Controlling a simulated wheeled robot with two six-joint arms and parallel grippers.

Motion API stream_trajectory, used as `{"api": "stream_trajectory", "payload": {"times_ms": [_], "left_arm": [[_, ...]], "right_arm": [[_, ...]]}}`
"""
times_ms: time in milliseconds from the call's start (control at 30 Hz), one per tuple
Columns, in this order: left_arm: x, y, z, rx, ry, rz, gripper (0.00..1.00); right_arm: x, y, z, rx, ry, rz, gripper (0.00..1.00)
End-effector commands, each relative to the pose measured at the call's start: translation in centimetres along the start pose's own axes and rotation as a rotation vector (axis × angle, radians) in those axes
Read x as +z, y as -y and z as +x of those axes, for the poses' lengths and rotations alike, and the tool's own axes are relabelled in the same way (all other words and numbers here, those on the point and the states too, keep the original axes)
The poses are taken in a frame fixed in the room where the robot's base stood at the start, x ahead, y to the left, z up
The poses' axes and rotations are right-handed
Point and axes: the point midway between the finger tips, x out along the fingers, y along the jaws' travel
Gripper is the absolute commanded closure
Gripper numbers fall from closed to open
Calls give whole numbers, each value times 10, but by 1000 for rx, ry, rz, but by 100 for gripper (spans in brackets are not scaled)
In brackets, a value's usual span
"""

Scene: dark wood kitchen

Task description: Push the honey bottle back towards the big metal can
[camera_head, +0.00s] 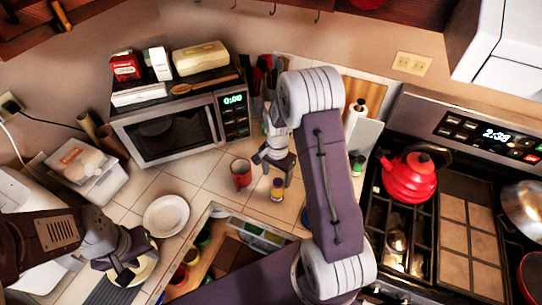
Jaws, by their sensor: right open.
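A small bottle (277,189) with a dark cap and yellowish label, likely the honey bottle, stands upright on the white tiled counter (205,172), near its front edge. My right gripper (273,168) is open and empty just behind and above this bottle, with its fingers pointing down. I cannot tell whether a finger touches it. I cannot make out a big metal can; my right arm hides part of the counter behind and to the right of the bottle. My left gripper (140,262) looks open and empty, over a yellowish plate at lower left.
A red mug (241,173) stands close to the left of the bottle. A microwave (175,130) is at the back left, and a white bowl (166,215) sits nearer. An open drawer (226,252) lies below the counter edge. A red kettle (409,177) is on the stove at right.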

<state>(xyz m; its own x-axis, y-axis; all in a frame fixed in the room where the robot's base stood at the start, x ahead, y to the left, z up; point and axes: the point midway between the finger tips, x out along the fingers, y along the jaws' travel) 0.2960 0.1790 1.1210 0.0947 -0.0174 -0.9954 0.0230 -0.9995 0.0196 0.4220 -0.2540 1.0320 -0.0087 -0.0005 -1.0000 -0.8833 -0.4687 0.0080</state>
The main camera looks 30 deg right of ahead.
Motion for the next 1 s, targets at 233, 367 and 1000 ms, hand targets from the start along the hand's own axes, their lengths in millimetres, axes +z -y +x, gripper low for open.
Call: {"api": "stream_trajectory", "payload": {"times_ms": [233,367,1000], "left_arm": [[0,0,0,0,1,0,64],[0,0,-1,0,1,0,64],[-2,0,-22,0,0,0,64]], "right_arm": [[-1,0,0,1,0,8,30],[-1,0,2,1,1,7,30],[-1,0,88,1,1,6,30]]}}
